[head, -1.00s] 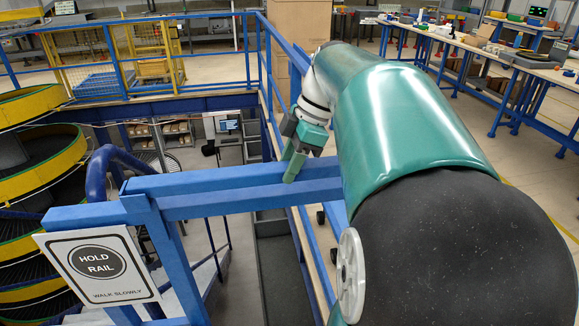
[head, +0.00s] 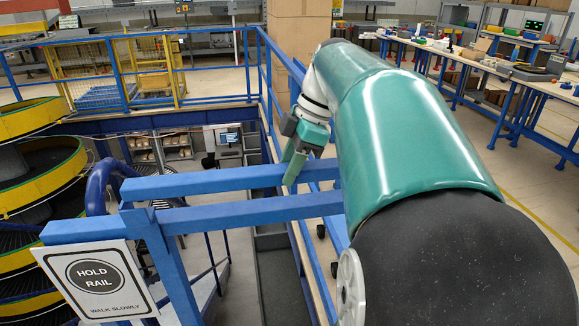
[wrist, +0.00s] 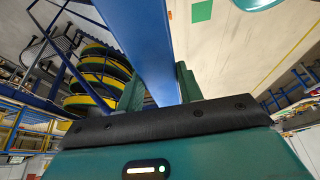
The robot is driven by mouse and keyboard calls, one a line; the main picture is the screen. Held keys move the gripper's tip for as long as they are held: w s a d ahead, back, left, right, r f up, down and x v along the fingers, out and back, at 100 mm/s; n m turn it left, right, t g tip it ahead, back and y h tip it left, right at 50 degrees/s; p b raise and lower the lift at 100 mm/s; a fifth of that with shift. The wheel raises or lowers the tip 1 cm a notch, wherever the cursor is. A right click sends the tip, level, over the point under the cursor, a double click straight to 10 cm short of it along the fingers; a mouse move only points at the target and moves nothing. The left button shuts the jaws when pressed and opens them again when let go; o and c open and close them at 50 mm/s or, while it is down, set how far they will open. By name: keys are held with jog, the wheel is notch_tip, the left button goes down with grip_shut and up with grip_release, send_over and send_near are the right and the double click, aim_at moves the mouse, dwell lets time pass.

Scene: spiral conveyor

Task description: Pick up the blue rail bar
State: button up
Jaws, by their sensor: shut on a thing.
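The blue rail bar (head: 205,181) is a long square blue beam, held level above the stair rail at the left of my arm. My gripper (head: 294,166) is shut on it near its right part, with green fingers on either side. In the wrist view the bar (wrist: 143,40) runs from the top edge down between the two green fingers (wrist: 160,88). A clear gap shows between the bar and the blue fixed rail (head: 235,213) below it. The bar's right end is hidden behind my arm.
A blue post with a "HOLD RAIL" sign (head: 97,281) stands at lower left, by descending stairs. A yellow spiral conveyor (head: 30,160) is at far left. Blue railings (head: 215,65) cross behind. Workbenches (head: 500,70) line the right, beyond open floor.

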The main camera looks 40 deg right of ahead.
jog(key=shift+r, duration=0.25)
jog(key=shift+r, duration=1.85)
